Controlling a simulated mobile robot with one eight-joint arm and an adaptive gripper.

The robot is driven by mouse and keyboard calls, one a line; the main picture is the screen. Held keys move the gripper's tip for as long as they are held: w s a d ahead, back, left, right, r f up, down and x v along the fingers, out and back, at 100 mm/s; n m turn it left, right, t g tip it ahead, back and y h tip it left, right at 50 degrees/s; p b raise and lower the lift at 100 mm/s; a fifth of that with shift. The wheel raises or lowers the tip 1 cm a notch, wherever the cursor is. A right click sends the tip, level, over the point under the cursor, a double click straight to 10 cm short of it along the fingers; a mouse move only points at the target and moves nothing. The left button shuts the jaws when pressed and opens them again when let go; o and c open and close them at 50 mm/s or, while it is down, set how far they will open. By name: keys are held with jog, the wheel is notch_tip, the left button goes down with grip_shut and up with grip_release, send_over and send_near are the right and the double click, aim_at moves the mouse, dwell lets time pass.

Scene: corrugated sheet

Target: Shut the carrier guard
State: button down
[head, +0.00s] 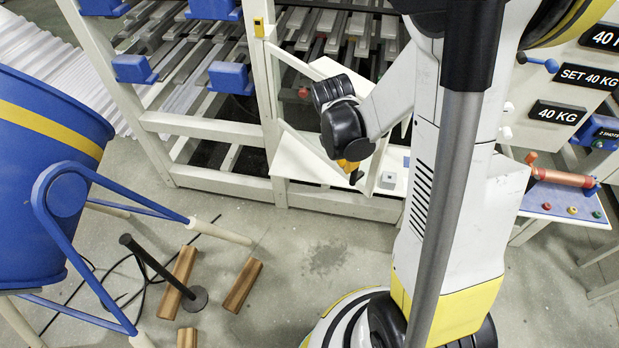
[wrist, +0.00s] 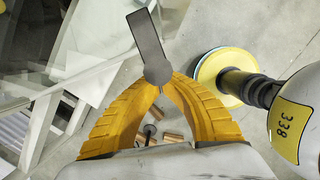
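The carrier guard appears to be the white-framed clear panel (head: 293,62) hinged at the white post of the machine frame. It stands swung out from the opening, with its free edge near my gripper. In the wrist view its clear pane and white frame (wrist: 80,75) fill the left side. My gripper (head: 351,166) points down at the free edge. In the wrist view its yellow fingers (wrist: 160,88) come together at the rounded end of a dark grey handle (wrist: 150,45). The handle hides the fingertips; its joint to the guard is not clear.
A blue drum (head: 40,130) on a tubular stand is at the left. A black post (head: 155,268) and several wooden blocks (head: 242,285) stand or lie on the floor before it. A control panel (head: 570,205) is at the right. The floor between (head: 325,235) is mostly clear.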

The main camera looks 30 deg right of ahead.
jog(key=w+d+n, duration=0.1)
jog(key=w+d, duration=0.4)
jog(key=d, duration=0.7)
jog(key=w+d+n, duration=0.1)
jog(key=w+d, duration=0.5)
jog(key=d, duration=0.6)
jog(key=shift+d+n+t+b, duration=0.2)
jog(key=shift+n+t+b, duration=0.1)
jog(key=shift+t+b, duration=0.15)
jog(key=shift+a, duration=0.1)
